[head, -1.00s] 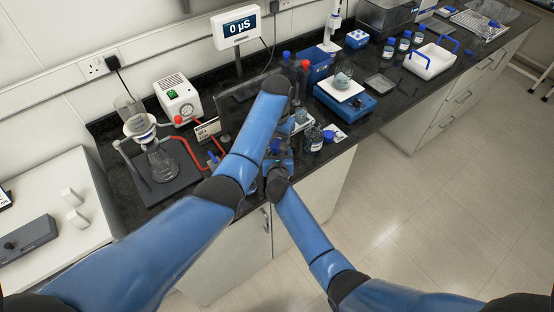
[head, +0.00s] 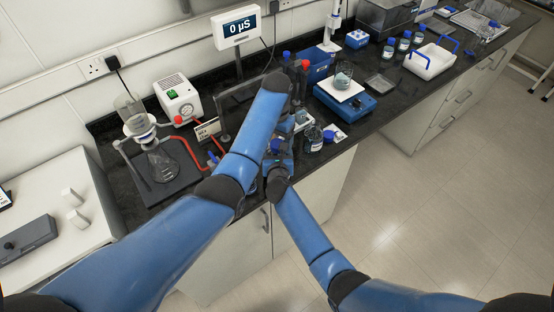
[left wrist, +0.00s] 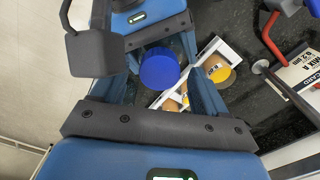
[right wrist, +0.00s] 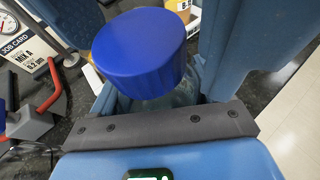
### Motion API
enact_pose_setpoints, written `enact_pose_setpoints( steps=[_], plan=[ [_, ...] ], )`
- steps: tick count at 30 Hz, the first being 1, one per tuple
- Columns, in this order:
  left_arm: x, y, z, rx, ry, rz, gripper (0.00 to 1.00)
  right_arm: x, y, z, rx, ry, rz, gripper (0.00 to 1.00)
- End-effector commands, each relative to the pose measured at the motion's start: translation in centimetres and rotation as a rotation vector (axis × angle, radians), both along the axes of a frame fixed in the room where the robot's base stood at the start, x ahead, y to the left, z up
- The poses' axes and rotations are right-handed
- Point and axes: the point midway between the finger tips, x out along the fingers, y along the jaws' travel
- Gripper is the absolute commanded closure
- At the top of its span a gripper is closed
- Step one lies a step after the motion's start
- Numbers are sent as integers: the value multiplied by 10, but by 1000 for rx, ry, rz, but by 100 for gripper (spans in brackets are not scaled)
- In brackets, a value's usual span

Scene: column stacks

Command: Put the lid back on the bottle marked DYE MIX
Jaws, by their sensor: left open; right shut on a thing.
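In the right wrist view a clear glass bottle (right wrist: 172,100) stands between the fingers of my right gripper (right wrist: 150,35), which is shut on it. A blue lid (right wrist: 135,58) sits over its mouth; whether it is fully seated I cannot tell. The same lid shows in the left wrist view (left wrist: 160,69), between the spread fingers of my left gripper (left wrist: 162,62), which is open around or just above it. In the head view the lid (head: 275,146) shows beside my left forearm. The bottle's marking is hidden, so DYE MIX cannot be read.
A rack with amber-coloured vials (left wrist: 217,72) stands close by. A job card (head: 207,131), red tubing and a flask (head: 162,165) are to the left. Another bottle (head: 313,140) and a balance (head: 345,100) are to the right. The bench's front edge is close.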

Motion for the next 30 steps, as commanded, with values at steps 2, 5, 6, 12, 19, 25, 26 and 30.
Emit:
enact_pose_setpoints(
  steps=[2, 5, 6, 12, 19, 25, 26, 30],
  plan=[
    [1, 0, 10, -1, -4, 0, 26, -1, 0, -1, 0, 3, 0, 100],
    [1, 0, 22, -1, -4, 0, 26, -1, 0, -2, 0, 3, 0, 100],
    [1, 0, 26, -1, -3, 0, 26, -1, 0, -2, 0, 3, 0, 100],
    [0, 0, 37, 0, -1, 0, 26, -1, 0, -2, 0, 3, 0, 100],
    [0, 0, 37, 0, -1, 0, 26, -1, 0, -2, 0, 3, 0, 100],
    [4, -2, 46, -6, -14, 7, 30, -1, 0, -1, 0, 3, 0, 100],
    [4, -2, 46, -6, -14, 23, 30, -1, 0, -2, 0, 3, 0, 100],
    [5, -2, 54, -9, -18, 148, 30, -1, 0, -2, 0, 3, 0, 100]
  ],
)
